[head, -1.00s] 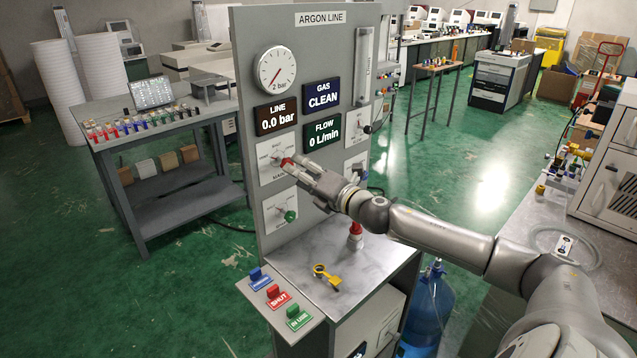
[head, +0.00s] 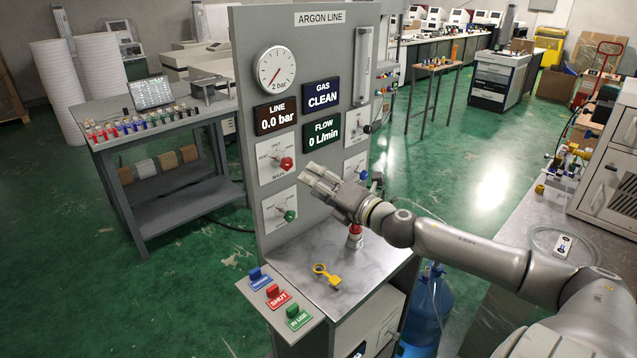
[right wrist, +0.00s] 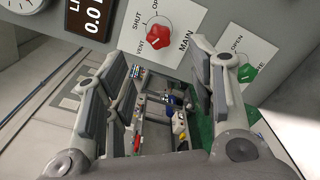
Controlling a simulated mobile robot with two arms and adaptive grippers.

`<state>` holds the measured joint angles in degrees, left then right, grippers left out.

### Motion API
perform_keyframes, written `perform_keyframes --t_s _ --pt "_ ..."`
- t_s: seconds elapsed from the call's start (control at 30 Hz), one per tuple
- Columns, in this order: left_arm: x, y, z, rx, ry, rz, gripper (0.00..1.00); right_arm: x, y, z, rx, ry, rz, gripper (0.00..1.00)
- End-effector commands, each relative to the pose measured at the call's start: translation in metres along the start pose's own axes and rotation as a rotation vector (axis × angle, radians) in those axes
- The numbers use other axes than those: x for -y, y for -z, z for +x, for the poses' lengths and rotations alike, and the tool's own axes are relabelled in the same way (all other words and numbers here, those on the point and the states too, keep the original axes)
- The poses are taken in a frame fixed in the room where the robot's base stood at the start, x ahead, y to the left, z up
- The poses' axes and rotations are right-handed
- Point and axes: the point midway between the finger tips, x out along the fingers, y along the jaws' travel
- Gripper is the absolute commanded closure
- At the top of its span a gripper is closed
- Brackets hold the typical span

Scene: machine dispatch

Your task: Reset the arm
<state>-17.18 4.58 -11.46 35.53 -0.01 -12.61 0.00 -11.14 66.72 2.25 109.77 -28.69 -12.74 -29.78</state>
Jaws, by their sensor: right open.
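My right gripper (head: 322,180) is open and empty in front of the argon line panel (head: 340,40), a little apart from it. Its two fingers also show in the right wrist view (right wrist: 165,85), with nothing between them. The red MAIN knob (head: 286,164) is on the panel, up and left of the gripper; in the right wrist view the knob (right wrist: 158,33) is clear of the fingers. A green knob (head: 290,216) is below it, and shows at the right in the right wrist view (right wrist: 247,73). My left gripper does not show.
A yellow key-like part (head: 326,276) lies on the metal shelf (head: 290,262) below the panel. Blue, red and green tags (head: 279,297) stand at its front left. A red-topped fitting (head: 355,235) stands on the shelf under my arm. A blue cylinder (head: 428,310) stands beside the cabinet.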

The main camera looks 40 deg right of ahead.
Motion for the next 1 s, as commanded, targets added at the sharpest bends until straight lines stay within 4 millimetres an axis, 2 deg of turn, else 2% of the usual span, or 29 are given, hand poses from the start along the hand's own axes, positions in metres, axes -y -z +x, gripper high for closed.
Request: perform_keyframes --t_s 0.43,0.57,0.67,0.77,0.9,1.0 --pt "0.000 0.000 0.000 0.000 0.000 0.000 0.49 0.001 0.001 0.000 0.002 0.002 0.007 0.49" --pt "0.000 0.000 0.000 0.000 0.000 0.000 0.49 0.015 0.017 -0.007 0.031 0.040 0.116 0.49" --pt "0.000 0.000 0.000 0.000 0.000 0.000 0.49 0.042 0.044 -0.023 0.093 0.122 0.311 0.49" --pt "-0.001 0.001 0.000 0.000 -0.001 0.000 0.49 0.074 0.084 -0.050 0.178 0.251 0.571 0.49" --pt "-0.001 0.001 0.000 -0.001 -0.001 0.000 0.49 0.111 0.151 -0.101 0.301 0.471 0.925 0.49" --pt "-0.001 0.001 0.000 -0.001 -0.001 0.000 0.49 0.126 0.203 -0.142 0.386 0.647 1.154 0.49"
